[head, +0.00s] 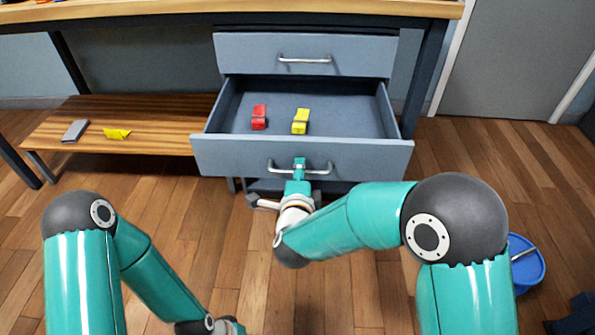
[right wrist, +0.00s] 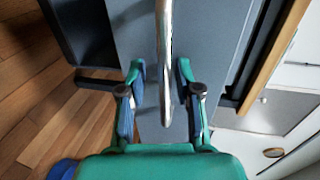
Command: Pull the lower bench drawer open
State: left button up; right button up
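The lower bench drawer (head: 345,158) is pulled well out of the grey-blue cabinet, with its inside showing. A red object (head: 259,117) and a yellow object (head: 300,121) lie in it. My right gripper (head: 299,165) is at the middle of the drawer's bar handle (head: 322,170). In the right wrist view, my right gripper (right wrist: 161,78) has one finger on each side of the handle (right wrist: 165,45). Gaps show between the fingers and the bar, so it looks open around it. My left arm reaches down at the lower left, its gripper outside the picture.
The upper drawer (head: 340,58) is shut, under the wooden bench top (head: 200,8). A low slatted shelf (head: 150,138) at left holds a grey block (head: 75,131) and a yellow piece (head: 117,134). A blue bucket (head: 525,265) stands on the floor at right.

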jog(key=shift+r, duration=0.15)
jog(key=v, duration=1.1)
jog(key=shift+s, duration=0.4)
